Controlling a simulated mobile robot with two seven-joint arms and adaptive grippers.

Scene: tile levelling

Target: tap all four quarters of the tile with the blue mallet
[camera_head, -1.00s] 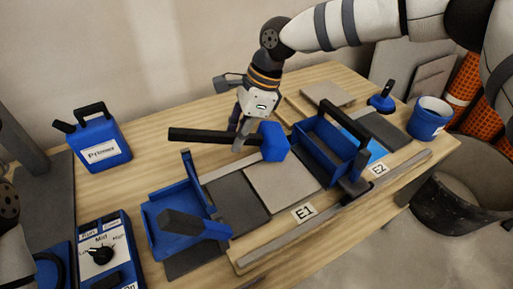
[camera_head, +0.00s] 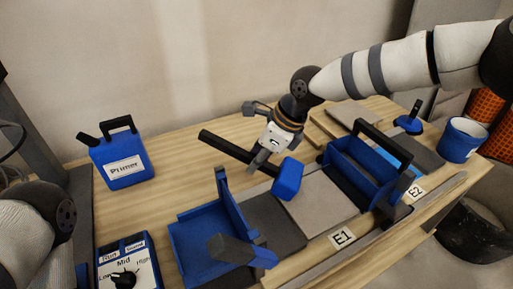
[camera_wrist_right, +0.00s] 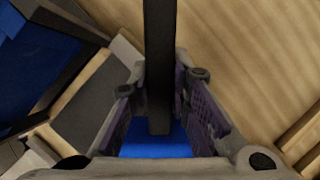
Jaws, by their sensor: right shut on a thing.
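The blue mallet has a blue head (camera_head: 288,180) and a long black handle (camera_head: 222,146). My right gripper (camera_head: 262,158) is shut on the handle close to the head. The handle slopes down to the right towards the head. The light grey tile (camera_head: 322,203) lies behind the E1 label, and the head shows at its far left corner; I cannot tell whether they touch. In the right wrist view the handle (camera_wrist_right: 159,45) runs between the fingers (camera_wrist_right: 160,95), with the blue head (camera_wrist_right: 155,140) below. My left gripper is out of view; only its arm shows at lower left.
A blue tool caddy (camera_head: 352,172) stands right of the tile, and a blue box-like holder (camera_head: 205,245) stands left. A dark tile (camera_head: 270,222) lies beside the light one.

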